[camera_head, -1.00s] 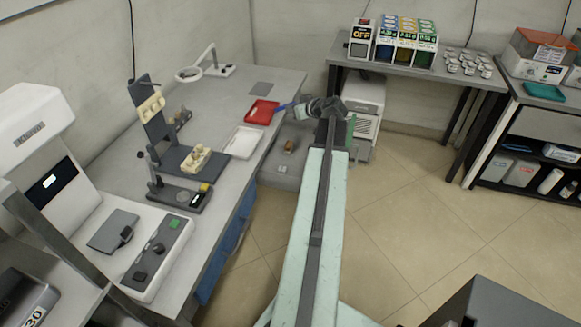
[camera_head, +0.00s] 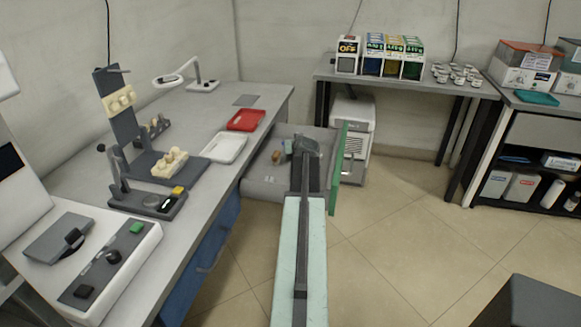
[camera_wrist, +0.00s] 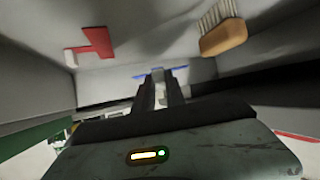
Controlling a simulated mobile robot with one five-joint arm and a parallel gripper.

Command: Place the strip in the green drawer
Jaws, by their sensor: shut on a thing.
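The green-fronted drawer (camera_head: 339,168) stands pulled out at the far end of the bench, its grey interior open upward. My gripper (camera_wrist: 160,88) is down at the drawer, with grey drawer walls around it in the wrist view. It is shut on a thin blue strip (camera_wrist: 145,76), which sticks out on both sides of the fingertips. In the head view my arm hides the strip. A brush with a wooden handle (camera_wrist: 224,37) lies in the drawer, right of my fingers in the wrist view. A red piece (camera_wrist: 96,42) shows at the left there.
A red tray (camera_head: 246,120) and a white tray (camera_head: 223,147) sit on the bench beside the drawer. A holder with pale blocks (camera_head: 170,164) stands further left. A blue drawer front (camera_head: 212,250) is below the bench. Open floor lies to the right.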

